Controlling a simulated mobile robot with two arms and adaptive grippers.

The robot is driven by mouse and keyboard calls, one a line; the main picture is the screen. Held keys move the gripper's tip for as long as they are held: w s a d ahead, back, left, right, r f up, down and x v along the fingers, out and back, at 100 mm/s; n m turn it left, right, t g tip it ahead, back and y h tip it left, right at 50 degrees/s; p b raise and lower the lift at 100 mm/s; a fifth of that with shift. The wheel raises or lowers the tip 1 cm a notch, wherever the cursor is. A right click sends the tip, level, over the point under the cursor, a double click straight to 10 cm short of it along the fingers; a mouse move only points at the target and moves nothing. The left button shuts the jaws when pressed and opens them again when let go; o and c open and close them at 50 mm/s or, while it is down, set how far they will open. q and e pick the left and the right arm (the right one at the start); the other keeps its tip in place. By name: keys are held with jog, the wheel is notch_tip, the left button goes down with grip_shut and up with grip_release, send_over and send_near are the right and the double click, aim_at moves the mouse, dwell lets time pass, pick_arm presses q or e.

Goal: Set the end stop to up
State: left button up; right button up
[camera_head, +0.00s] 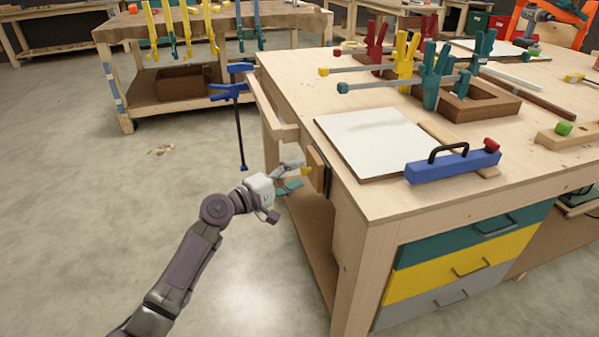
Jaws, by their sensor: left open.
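A small wooden block (316,164) with a dark strip along its right side is mounted on the left face of the workbench (420,200), just below the top; it looks like the end stop. A small yellow piece (306,171) sticks out from it towards my gripper. My left gripper (294,176) is open, its fingers pointing right at the yellow piece and just short of or around it; I cannot tell if they touch. One finger is above and a teal-tipped one below. My right gripper is not in view.
On the workbench lie a white board (375,140), a blue tool with a black handle (450,166) and several upright clamps (432,75). A blue bar clamp (238,120) hangs at the bench's left side. A second bench (215,28) stands behind. The floor at left is mostly clear.

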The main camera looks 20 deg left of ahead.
pick_arm(q)
jog(key=shift+x, duration=0.9)
grip_shut()
